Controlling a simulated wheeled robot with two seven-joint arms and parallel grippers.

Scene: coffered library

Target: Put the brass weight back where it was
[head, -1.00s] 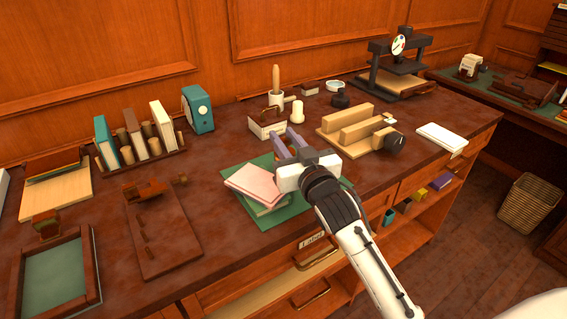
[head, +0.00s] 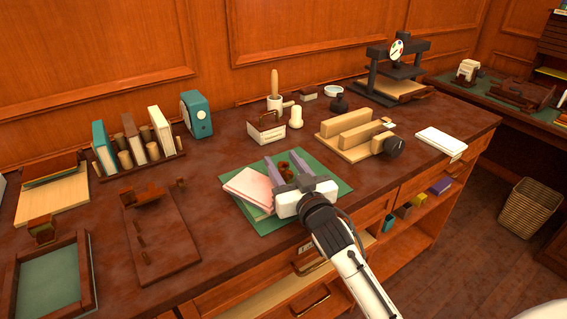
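My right gripper (head: 283,158) is over the green mat (head: 338,183), to the right of the pink book (head: 248,185). Its two purple-grey fingers stand apart and point toward the back of the desk. A small reddish-brown object (head: 285,172) shows between them, partly hidden by the fingers and the gripper body. It may be the brass weight, but its shape and metal are not clear. I cannot tell whether the fingers touch it. No other brass weight is clearly visible. My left gripper is out of view.
A white box with a handle (head: 267,132) and a cream bottle-shaped piece (head: 296,118) stand behind the mat. A wooden block stand (head: 350,136) is to the right, a book rack (head: 140,165) to the left. Bare desk (head: 225,150) lies between rack and mat.

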